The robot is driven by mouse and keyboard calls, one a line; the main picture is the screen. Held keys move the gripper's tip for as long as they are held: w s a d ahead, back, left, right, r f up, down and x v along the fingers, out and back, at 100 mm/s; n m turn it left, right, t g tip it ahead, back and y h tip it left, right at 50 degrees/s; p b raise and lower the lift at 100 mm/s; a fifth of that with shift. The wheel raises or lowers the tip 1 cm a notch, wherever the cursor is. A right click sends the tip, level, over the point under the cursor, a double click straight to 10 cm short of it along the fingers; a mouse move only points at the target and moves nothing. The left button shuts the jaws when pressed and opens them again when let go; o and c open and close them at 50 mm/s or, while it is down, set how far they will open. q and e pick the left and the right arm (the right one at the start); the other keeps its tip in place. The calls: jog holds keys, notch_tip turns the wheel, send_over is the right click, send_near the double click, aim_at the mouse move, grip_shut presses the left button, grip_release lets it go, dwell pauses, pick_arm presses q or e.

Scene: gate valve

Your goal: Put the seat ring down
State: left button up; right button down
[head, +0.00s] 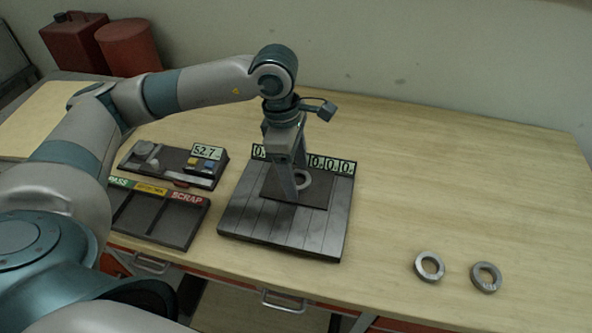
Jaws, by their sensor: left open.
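A grey metal seat ring (306,181) lies on the dark square pad (318,196) in the middle of a grey slatted plate (265,225). The finger in front partly hides the ring. My left gripper (294,182) points down over the pad and is open, with its fingers low by the ring. I cannot tell whether a finger touches the ring. Two more seat rings lie on the bare table at the right, one ring (419,268) beside the other ring (475,278). My right gripper does not show.
A digit display (331,164) stands at the plate's back edge. To the left are a gauge box (176,172) reading 52.7 and a dark sorting tray (172,222) with PASS and SCRAP labels. Red cans (128,47) stand at the back left. The table's right side is mostly clear.

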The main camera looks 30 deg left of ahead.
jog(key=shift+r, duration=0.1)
pick_arm(q)
jog(key=shift+r+p, duration=0.2)
jog(key=shift+p, duration=0.1)
jog(key=shift+r+b, duration=0.2)
jog(key=shift+b, duration=0.1)
jog(key=r, duration=0.1)
jog(key=r+b, duration=0.1)
jog(key=r, duration=0.1)
jog(key=r+b, duration=0.1)
jog(key=r, duration=0.1)
jog(key=shift+a, duration=0.4)
notch_tip(320, 180, up, 6)
jog(key=b, duration=0.1)
jog(key=shift+s+a+r, duration=0.15)
jog(key=shift+s+a, duration=0.1)
jog(key=shift+a, duration=0.2)
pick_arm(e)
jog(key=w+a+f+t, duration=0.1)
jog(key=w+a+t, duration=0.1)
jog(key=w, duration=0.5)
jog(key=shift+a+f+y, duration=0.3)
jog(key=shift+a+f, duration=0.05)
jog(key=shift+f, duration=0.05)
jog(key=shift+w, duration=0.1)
